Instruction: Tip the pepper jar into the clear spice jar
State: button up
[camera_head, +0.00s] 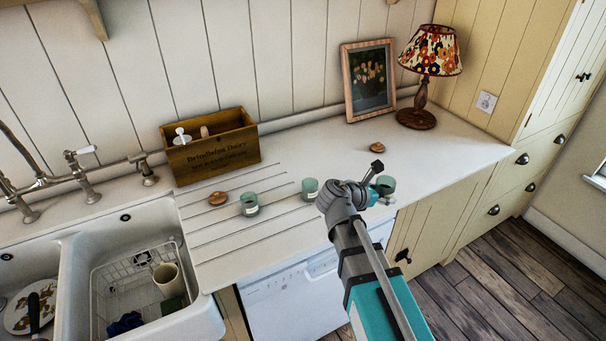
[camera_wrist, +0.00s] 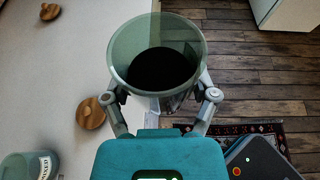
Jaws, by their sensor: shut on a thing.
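My gripper (camera_head: 374,187) is shut on a greenish glass jar (camera_head: 387,185) at the counter's front edge. The wrist view shows my gripper (camera_wrist: 163,100) with its fingers on both sides of this jar (camera_wrist: 124,47). The jar is open at the top and has black contents, so I take it as the pepper jar. It looks roughly upright. Two similar labelled glass jars stand on the counter, one in the middle (camera_head: 309,190) and one farther left (camera_head: 250,204). I cannot tell which is the clear spice jar. One labelled jar (camera_wrist: 38,166) shows at the wrist view's lower left.
Wooden lids lie on the counter, one at the left (camera_head: 218,198) and one at the right (camera_head: 377,147). A wooden box (camera_head: 212,150), a picture frame (camera_head: 369,80) and a lamp (camera_head: 429,60) stand at the back. The sink (camera_head: 185,325) is at the left.

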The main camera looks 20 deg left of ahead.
jog(key=shift+a, duration=0.1)
jog(key=w+a+f+b, duration=0.15)
jog(key=w+a, duration=0.25)
jog(key=a, duration=0.7)
jog(key=g, duration=0.2)
send_over(310, 190)
jog(key=a, duration=0.3)
jog(key=f, duration=0.1)
jog(key=w+f, duration=0.1)
jog(key=f, duration=0.1)
jog(key=shift+m+y, duration=0.4)
jog(key=shift+s+a, duration=0.15)
jog(key=shift+a, duration=0.25)
jog(key=shift+r+y+p, duration=0.15)
jog(key=shift+y+p, duration=0.15)
jog(key=g+y+p, duration=0.1)
jog(key=y+p, duration=0.1)
jog(key=a+m+g+y+p, duration=0.1)
jog(key=g+y+p, duration=0.1)
jog(key=y+p, duration=0.1)
jog(key=s+g+y+p, duration=0.1)
jog(key=g+y+p, duration=0.1)
jog(key=p, duration=0.1)
jog(key=shift+a+r+m, duration=0.2)
jog(key=shift+r+m, duration=0.1)
jog(key=shift+r, duration=0.05)
